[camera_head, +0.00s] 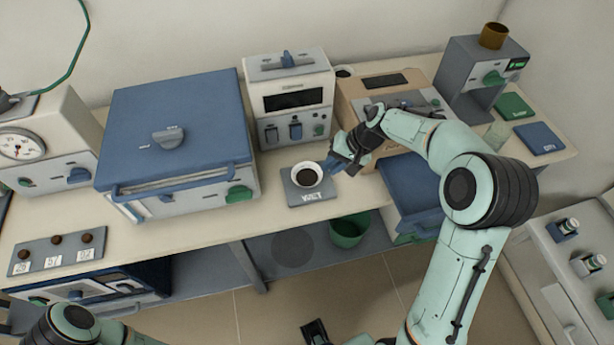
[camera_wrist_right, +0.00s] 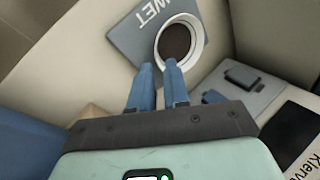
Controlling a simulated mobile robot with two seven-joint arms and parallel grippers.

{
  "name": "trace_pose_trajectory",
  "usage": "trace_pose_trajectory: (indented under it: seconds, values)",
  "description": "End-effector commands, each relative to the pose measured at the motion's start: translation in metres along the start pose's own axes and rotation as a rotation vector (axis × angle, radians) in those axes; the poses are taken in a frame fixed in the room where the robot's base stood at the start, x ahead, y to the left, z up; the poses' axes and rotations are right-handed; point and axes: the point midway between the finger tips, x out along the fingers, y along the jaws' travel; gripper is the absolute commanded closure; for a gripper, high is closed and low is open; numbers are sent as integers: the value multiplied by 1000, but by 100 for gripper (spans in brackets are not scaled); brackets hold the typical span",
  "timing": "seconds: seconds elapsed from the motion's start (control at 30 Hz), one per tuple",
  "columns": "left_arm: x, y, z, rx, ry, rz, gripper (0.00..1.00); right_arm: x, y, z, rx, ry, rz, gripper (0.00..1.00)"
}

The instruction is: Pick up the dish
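The dish (camera_head: 307,174) is a small round white dish with dark contents, standing on a grey mat marked WET (camera_head: 310,195) on the bench. It also shows in the right wrist view (camera_wrist_right: 196,24), just beyond the fingertips. My right gripper (camera_head: 333,163) is at the right side of the dish, its blue fingers pointing at it. In the wrist view the fingers (camera_wrist_right: 159,68) are apart with a gap between them and nothing held. One fingertip looks close to the dish rim; I cannot tell whether it touches.
A blue-topped furnace (camera_head: 175,120) stands left of the dish and a white device (camera_head: 291,95) behind it. A beige device (camera_head: 385,92) stands behind my right gripper. A green bin (camera_head: 349,230) is below the bench front. Bench around the mat's front is clear.

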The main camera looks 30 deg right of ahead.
Motion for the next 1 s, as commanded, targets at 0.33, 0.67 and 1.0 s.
trace_pose_trajectory:
  seconds: [0.33, 0.67, 1.0]
  values:
    - [-1, 0, 0, 0, 0, 0, 57, 46, 3, -1, 0, -2, 0, 84]
    - [-1, 0, 0, 0, 1, 0, 57, 48, 3, -1, 0, 0, 0, 100]
    - [-1, 0, 0, 0, 0, 0, 57, 47, 2, -1, 0, 0, 0, 100]
